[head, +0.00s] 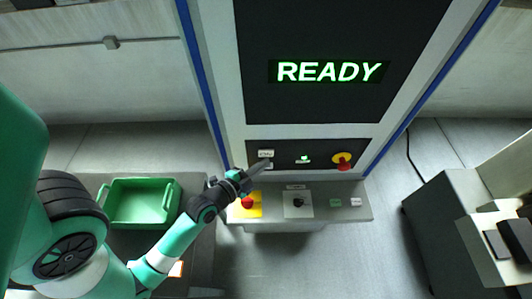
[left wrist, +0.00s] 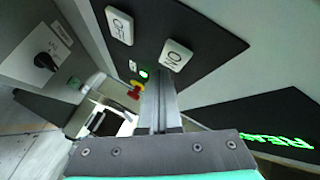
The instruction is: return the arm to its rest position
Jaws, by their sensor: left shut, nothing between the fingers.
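My left arm comes in from the left in the head view and reaches up and right to the machine's front. My left gripper (head: 262,166) is shut and empty, its fingers just in front of the dark control strip, by a white label or button (head: 266,153). I cannot tell whether the fingertips touch the panel. In the left wrist view the closed fingers (left wrist: 158,98) point at the panel, beside two white marked buttons (left wrist: 119,25) and (left wrist: 177,55). My right gripper is in neither view.
The machine screen (head: 330,72) reads READY. Below are a lit green indicator (head: 304,159), a red-and-yellow stop button (head: 343,161) and a ledge with a red button (head: 247,203) and knob (head: 298,202). A green bin (head: 140,222) stands left. A grey cabinet (head: 440,230) stands right.

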